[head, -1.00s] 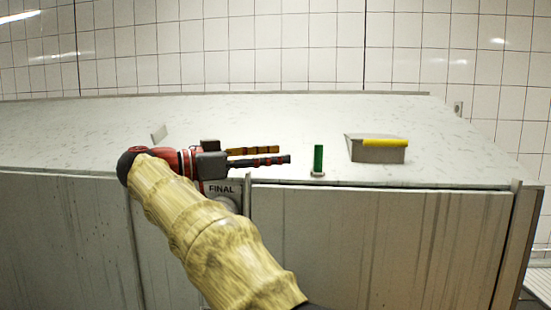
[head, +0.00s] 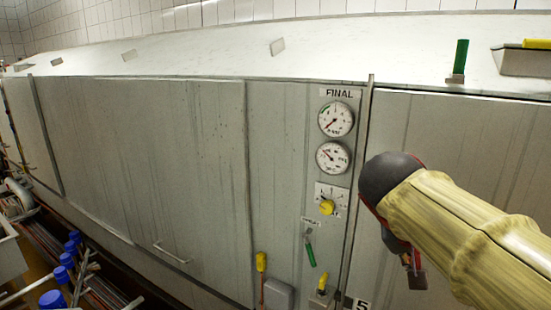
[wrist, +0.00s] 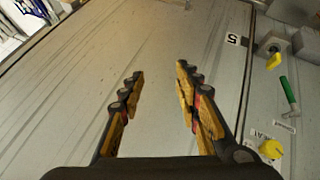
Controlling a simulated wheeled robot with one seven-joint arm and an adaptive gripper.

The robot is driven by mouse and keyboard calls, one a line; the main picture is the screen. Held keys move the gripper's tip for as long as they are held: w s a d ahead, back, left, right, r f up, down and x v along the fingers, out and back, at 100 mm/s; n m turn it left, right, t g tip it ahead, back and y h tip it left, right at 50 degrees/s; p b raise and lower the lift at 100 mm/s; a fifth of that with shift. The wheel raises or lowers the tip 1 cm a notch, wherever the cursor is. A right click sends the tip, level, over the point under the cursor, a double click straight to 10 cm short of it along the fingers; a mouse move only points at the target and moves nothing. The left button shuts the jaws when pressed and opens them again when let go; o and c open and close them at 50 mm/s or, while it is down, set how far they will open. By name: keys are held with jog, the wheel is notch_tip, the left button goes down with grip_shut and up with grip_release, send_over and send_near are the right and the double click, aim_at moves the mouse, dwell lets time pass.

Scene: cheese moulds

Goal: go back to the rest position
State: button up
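My gripper (wrist: 159,70) is open in the wrist view. Its two fingers with wooden-looking pads stand well apart, with nothing between them. Behind them is the plain metal face of the machine (wrist: 155,130). In the head view my arm comes in from the right, and my gripper (head: 415,268) hangs low in front of the right-hand panel, mostly hidden behind my arm.
Left of my arm is a control strip with two gauges (head: 335,119), a yellow knob (head: 326,207) and a green lever (head: 311,254). A green handle (head: 460,57) stands on the top edge. Blue-capped parts (head: 53,299) lie at lower left.

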jog(key=s+a+f+n+y+b, duration=0.1)
jog(key=s+a+f+y+b, duration=0.1)
jog(key=f, duration=0.6)
jog(key=s+a+f+n+t+y+b, duration=0.1)
jog(key=s+a+f+y+b, duration=0.1)
jog(key=s+a+f, duration=0.2)
jog(key=s+a+f+n+y+b, duration=0.1)
jog(key=s+a+f+y+b, duration=0.2)
jog(key=s+f, duration=0.4)
notch_tip(320, 180, down, 6)
jog(key=shift+s+a+f+n+t, duration=0.2)
jog(key=shift+a+n+t, duration=0.1)
jog(key=shift+a, duration=0.3)
